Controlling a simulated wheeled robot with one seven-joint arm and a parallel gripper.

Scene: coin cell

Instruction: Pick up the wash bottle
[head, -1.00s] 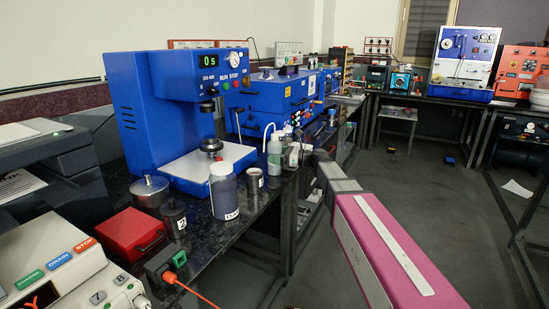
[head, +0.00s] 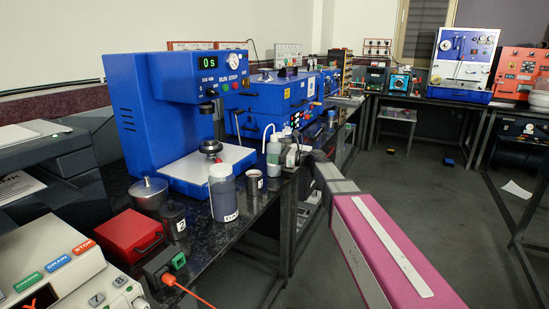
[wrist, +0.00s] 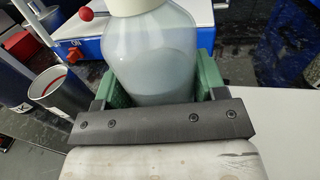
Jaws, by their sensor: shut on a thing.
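The wash bottle (wrist: 152,52) is a translucent, pale bottle with a white cap, partly filled with liquid. In the wrist view it stands upright between the green finger pads of my gripper (wrist: 158,88), which is shut on it. Its top and its base are out of sight there. In the head view the wash bottle (head: 273,154) shows with its curved white spout at the right edge of the black bench, and my gripper (head: 288,156) reaches it from the right. I cannot tell whether its base touches the bench.
A grey metal cup (wrist: 60,92) stands left of the bottle; it also shows in the head view (head: 254,182). A large labelled jar (head: 223,192) stands nearer. The blue press (head: 170,100) is behind, with other blue equipment (head: 275,95) farther back.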

